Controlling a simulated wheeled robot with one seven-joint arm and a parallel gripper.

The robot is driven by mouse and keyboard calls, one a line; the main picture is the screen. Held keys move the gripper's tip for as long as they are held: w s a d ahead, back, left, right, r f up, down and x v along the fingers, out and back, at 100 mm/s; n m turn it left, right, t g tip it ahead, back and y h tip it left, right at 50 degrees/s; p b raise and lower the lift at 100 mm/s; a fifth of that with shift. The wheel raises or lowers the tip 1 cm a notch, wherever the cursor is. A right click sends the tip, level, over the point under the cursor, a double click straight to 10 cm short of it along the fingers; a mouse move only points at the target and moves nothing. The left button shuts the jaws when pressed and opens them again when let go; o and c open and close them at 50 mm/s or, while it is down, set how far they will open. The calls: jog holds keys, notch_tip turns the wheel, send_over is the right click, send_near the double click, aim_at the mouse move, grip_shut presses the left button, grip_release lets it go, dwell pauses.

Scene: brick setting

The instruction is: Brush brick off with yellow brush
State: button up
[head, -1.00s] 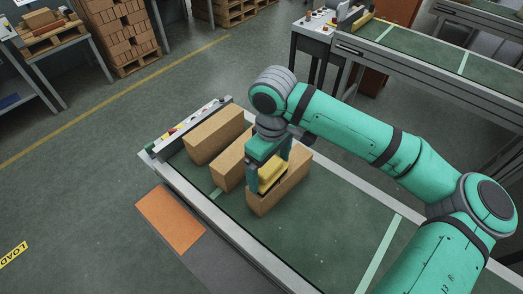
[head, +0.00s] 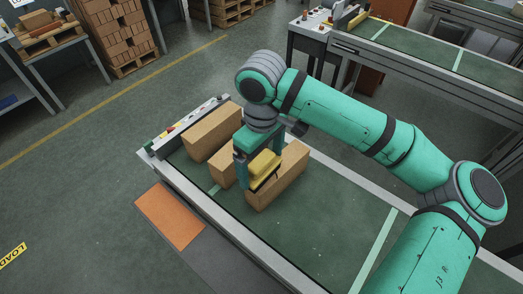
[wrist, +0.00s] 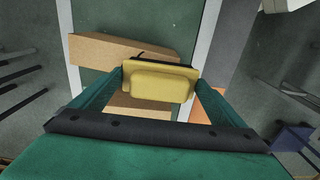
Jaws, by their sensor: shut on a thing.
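My gripper (head: 261,168) is shut on the yellow brush (head: 265,163), with a finger on each side of it. The brush has a dark underside edge and is over the left part of the nearest tan brick (head: 283,180); I cannot tell whether it touches. In the wrist view the brush (wrist: 158,82) sits between the fingers, in front of a brick (wrist: 115,48). Two more tan bricks lie on the green belt: a middle one (head: 220,173), partly hidden by my gripper, and a far one (head: 212,131).
The green belt (head: 335,225) is bare to the right of the bricks. A pale rail (head: 222,216) edges it. An orange slab (head: 169,216) lies beside the near rail. A control strip (head: 185,127) closes the left end. Another conveyor (head: 405,45) stands behind.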

jog(key=shift+w+a+r, duration=0.1)
jog(key=shift+a+r, duration=0.05)
jog(key=shift+r, duration=0.3)
jog(key=shift+w+a+r, duration=0.1)
jog(key=shift+a+r, duration=0.05)
jog(key=shift+r, duration=0.25)
jog(key=shift+s+a+r, duration=0.1)
jog(key=shift+a+r, duration=0.05)
jog(key=shift+r, duration=0.65)
jog(key=shift+d+r, duration=0.2)
jog(key=shift+r, duration=0.4)
jog(key=shift+s+r, duration=0.15)
